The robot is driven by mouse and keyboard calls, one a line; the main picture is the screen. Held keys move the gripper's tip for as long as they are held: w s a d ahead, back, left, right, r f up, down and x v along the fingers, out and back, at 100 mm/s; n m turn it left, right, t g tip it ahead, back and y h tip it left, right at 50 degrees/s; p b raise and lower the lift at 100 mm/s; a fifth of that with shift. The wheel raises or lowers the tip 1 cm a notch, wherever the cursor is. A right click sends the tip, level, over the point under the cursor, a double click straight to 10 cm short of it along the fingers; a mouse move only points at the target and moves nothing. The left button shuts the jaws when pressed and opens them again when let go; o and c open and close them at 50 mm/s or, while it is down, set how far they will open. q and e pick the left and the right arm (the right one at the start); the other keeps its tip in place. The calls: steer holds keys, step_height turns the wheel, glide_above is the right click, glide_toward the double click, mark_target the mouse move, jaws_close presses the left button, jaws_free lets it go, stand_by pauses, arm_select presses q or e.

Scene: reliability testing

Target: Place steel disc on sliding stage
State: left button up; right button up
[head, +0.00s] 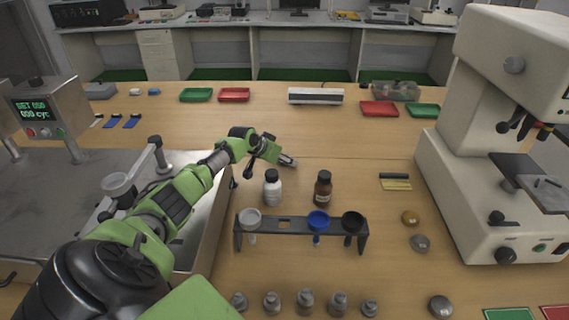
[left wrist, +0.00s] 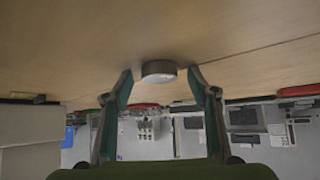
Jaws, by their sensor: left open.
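My left gripper (head: 285,160) reaches low over the middle of the table in the head view. In the left wrist view it (left wrist: 160,80) is open, with a finger on each side of a short, round grey metal disc (left wrist: 159,71). The disc rests on the table, and I see a gap on both sides of it. A flat metal stage (head: 545,193) is on the cream machine at the right. A metal bed (head: 205,235) lies at the left, partly behind my arm; I cannot tell which is the sliding stage. My right gripper is not in view.
A white bottle (head: 272,188) and a brown bottle (head: 323,188) stand close in front of my gripper. A dark rack (head: 285,226) with cups is nearer. Several metal weights (head: 305,301) line the front.

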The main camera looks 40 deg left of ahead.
arm_select(q)
steer(key=c, duration=1.4)
steer(key=shift+r, duration=0.1)
jaws_close()
steer(key=shift+r, duration=0.1)
